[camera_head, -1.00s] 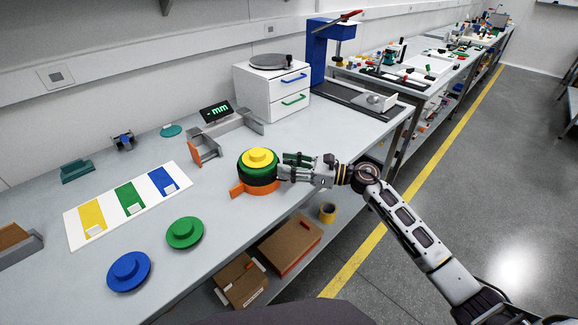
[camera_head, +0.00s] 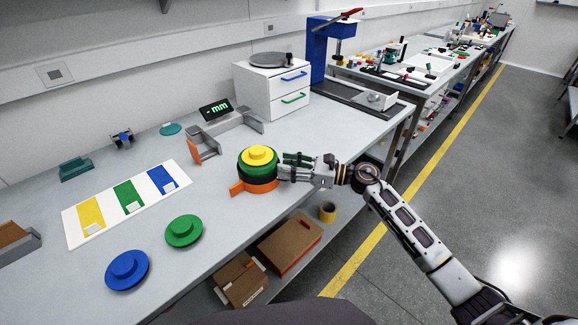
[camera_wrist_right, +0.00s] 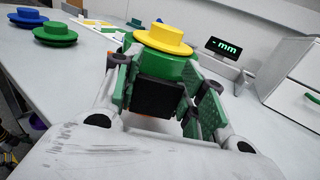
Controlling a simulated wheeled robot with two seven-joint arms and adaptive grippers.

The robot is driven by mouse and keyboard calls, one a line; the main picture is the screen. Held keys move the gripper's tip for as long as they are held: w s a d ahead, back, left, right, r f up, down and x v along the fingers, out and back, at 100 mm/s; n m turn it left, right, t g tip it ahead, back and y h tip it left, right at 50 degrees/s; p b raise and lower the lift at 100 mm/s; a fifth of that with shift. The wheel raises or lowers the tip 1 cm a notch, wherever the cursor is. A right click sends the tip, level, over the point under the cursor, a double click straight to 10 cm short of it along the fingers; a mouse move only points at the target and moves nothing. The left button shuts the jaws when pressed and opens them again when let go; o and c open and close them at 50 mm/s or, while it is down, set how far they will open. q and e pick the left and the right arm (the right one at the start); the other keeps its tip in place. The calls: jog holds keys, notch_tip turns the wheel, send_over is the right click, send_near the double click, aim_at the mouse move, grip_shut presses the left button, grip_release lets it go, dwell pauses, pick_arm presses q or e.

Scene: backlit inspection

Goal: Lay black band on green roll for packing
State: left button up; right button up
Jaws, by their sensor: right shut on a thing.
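A round stack stands at the bench's front edge in the head view. It has a yellow stepped disc (camera_head: 257,155) on top, a green round body (camera_head: 246,167) under it, and a black band (camera_head: 257,179) low around it. An orange base (camera_head: 240,188) is underneath. My right gripper (camera_head: 284,174) reaches in from the right and is closed at the stack's side. In the right wrist view, the black band (camera_wrist_right: 158,98) shows between its green-padded fingers (camera_wrist_right: 158,90), below the green body (camera_wrist_right: 168,67). The band's far side is hidden. My left gripper is out of view.
A loose green disc (camera_head: 184,231) and a blue disc (camera_head: 127,270) lie to the left. A white card (camera_head: 106,232) with yellow, green and blue patches lies behind them. A gauge with an "mm" display (camera_head: 215,111) and a white drawer unit (camera_head: 272,90) stand behind the stack.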

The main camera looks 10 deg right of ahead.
jog(key=shift+f, duration=0.1)
dwell(0.3)
jog(key=o, duration=0.9)
jog(key=shift+v, duration=3.7)
jog(key=shift+s+d, duration=0.15)
jog(key=shift+d, duration=0.15)
